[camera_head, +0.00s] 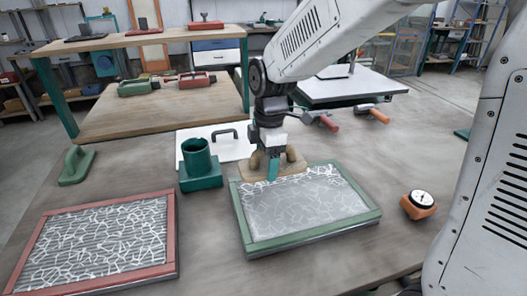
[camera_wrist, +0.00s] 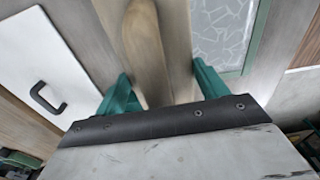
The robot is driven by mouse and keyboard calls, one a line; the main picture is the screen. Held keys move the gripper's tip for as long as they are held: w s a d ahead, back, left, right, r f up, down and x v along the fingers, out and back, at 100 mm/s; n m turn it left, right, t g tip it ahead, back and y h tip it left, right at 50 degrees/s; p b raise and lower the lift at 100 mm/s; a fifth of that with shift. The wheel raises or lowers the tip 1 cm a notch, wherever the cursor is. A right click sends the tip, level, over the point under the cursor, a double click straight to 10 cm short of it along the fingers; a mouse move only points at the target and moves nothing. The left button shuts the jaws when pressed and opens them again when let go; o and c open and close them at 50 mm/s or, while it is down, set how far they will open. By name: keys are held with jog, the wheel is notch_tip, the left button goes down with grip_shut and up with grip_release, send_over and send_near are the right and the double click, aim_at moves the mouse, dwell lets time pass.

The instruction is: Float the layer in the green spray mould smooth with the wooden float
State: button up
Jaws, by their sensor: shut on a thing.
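The green spray mould (camera_head: 375,212) lies on the table at centre right. Its layer (camera_head: 300,205) is grey with pale fibre lines, fainter than those in the red mould. The wooden float (camera_head: 292,168) is at the mould's far left rim and overlaps it in the picture; I cannot tell whether it touches the layer. My gripper (camera_head: 270,166) is shut on the float's handle. In the wrist view, the teal fingers (camera_wrist: 165,85) stand on either side of the wooden handle (camera_wrist: 145,45), with the mould's pane (camera_wrist: 215,30) at upper right.
A red-framed mould (camera_head: 172,240) lies at the left. A green cup on a block (camera_head: 200,175), a green float (camera_head: 75,165) and a white board with a black handle (camera_head: 215,140) stand behind. An orange dial gauge (camera_head: 420,204) is at the right. Bare table lies between the moulds.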

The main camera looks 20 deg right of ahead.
aim_at(266, 193)
notch_tip(266, 193, down, 6)
jog(key=shift+f, duration=0.1)
jog(key=shift+s+f, duration=0.25)
jog(key=shift+f, duration=0.25)
